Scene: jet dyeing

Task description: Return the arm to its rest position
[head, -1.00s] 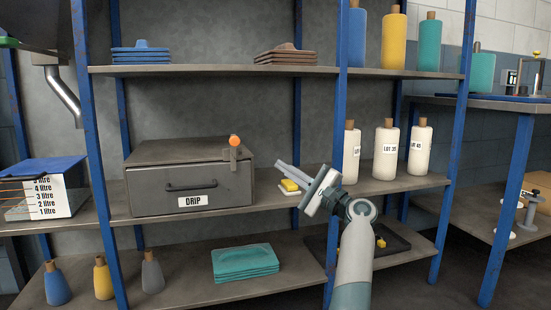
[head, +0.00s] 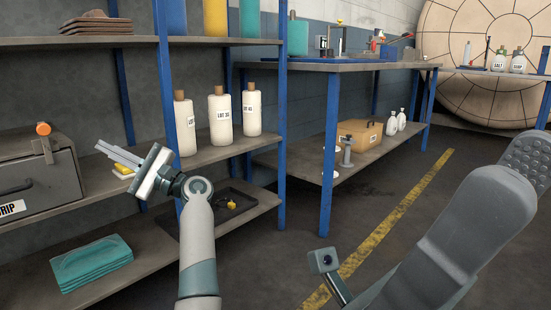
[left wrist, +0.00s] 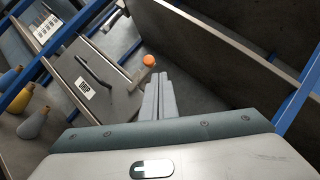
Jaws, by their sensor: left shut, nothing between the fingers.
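My left gripper (head: 100,147) reaches in from the lower left of the head view, in front of the middle shelf. Its two grey fingers are shut together with nothing between them. They point left toward the grey DRIP box (head: 62,172) with its orange knob (head: 43,129), apart from it in the picture. In the left wrist view the shut fingers (left wrist: 160,78) point at the area beside the box (left wrist: 78,75) and just below the knob (left wrist: 149,60). Grey links of my right arm (head: 465,235) fill the lower right of the head view; its gripper does not show.
White LOT bottles (head: 220,116) stand behind my left wrist on the middle shelf. Blue posts (head: 280,110) frame the rack. A dark tray (head: 236,202) and folded teal cloths (head: 92,264) lie on the low shelf. A bench (head: 335,67) stands right; the floor beyond is open.

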